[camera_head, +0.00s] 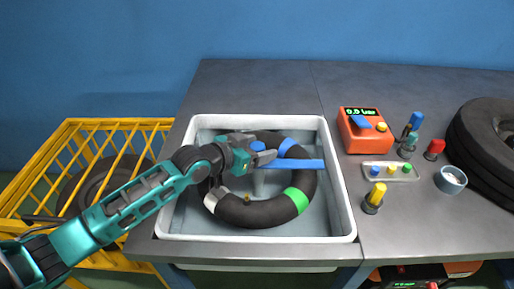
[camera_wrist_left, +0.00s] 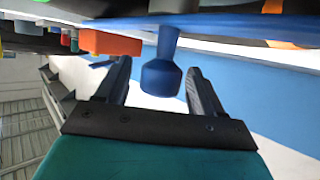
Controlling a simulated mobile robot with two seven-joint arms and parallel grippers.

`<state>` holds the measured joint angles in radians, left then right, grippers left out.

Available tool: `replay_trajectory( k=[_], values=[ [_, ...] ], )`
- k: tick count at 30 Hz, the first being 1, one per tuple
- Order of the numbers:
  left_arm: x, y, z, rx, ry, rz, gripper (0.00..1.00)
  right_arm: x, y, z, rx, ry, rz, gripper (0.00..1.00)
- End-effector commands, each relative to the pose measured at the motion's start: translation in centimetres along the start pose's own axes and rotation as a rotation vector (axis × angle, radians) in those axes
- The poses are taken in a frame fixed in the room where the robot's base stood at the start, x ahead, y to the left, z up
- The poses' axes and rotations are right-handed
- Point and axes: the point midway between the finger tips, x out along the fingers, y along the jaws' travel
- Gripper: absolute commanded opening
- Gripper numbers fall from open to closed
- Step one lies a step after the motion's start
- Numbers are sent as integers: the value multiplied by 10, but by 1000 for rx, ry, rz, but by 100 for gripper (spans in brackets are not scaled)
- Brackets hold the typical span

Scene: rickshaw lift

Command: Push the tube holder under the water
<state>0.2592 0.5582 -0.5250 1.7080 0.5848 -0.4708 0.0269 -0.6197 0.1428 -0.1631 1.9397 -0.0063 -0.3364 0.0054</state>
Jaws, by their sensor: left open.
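A black tyre tube (camera_head: 250,214) with blue, green and white bands lies in a white basin (camera_head: 343,205) of water. The tube holder, a blue bar (camera_head: 300,165), lies across the tube. Its blue knob (camera_wrist_left: 160,78) stands between the fingers of my left gripper (camera_head: 266,157) in the left wrist view. The left fingers are open, one on each side of the knob, with gaps showing. The gripper hides part of the bar and tube in the head view. My right gripper is in neither view.
On the bench to the right stand an orange pressure gauge box (camera_head: 365,135), a small tray (camera_head: 390,171), a yellow-topped bottle (camera_head: 375,198), a light-blue cup (camera_head: 451,180) and a large tyre (camera_head: 485,130). A yellow cage (camera_head: 95,125) is at the left.

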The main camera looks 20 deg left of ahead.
Motion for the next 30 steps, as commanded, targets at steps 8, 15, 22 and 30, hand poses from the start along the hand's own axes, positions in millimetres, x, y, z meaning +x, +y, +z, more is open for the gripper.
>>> replay_trajectory(
  k=[8,15,22,30],
  values=[
    [0,0,0,0,0,0,57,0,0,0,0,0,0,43],
    [0,0,0,0,0,0,34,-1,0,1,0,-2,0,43],
    [0,0,0,0,0,0,12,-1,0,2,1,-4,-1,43],
    [0,0,1,-1,-1,0,0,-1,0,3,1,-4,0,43]
  ],
)
